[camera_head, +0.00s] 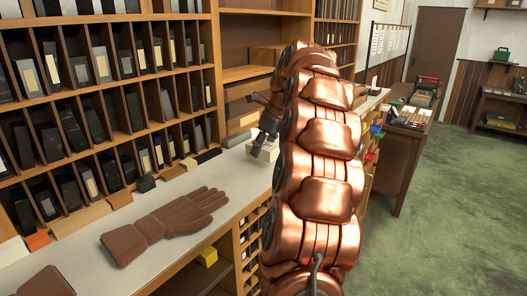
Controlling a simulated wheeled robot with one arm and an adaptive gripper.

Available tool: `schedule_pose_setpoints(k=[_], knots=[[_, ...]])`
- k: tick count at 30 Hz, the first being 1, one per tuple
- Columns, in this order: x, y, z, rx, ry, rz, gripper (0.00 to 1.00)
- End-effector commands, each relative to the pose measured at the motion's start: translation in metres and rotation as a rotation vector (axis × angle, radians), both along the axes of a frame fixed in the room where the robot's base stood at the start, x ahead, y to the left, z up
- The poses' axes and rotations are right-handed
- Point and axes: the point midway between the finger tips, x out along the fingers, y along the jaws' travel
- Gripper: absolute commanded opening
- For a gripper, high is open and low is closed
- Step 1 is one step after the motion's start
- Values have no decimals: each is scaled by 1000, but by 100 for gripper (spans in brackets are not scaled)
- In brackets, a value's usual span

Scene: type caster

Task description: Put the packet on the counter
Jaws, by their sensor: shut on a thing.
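My gripper (264,139) is just left of my copper arm, over the far part of the counter (80,248). It is small in view and partly hidden by the arm. Its dark fingers are shut on a small pale packet (257,156). The packet is at or just above the counter's surface; I cannot tell whether it touches. The counter is a long light-grey top running along the shelves.
A brown glove (160,227) lies on the near counter, with another brown piece (46,283) at the bottom left. Shelves of dark upright items (110,110) line the back. A side table (408,120) holds cases. Green floor is free at right.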

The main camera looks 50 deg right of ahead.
Motion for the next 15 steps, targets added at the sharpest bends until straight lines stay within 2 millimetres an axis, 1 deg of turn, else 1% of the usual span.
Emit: schedule_pose_setpoints(k=[9,15], knots=[[0,1,-19,-1,-2,0,0],[0,0,-21,-2,-2,-1,0]])
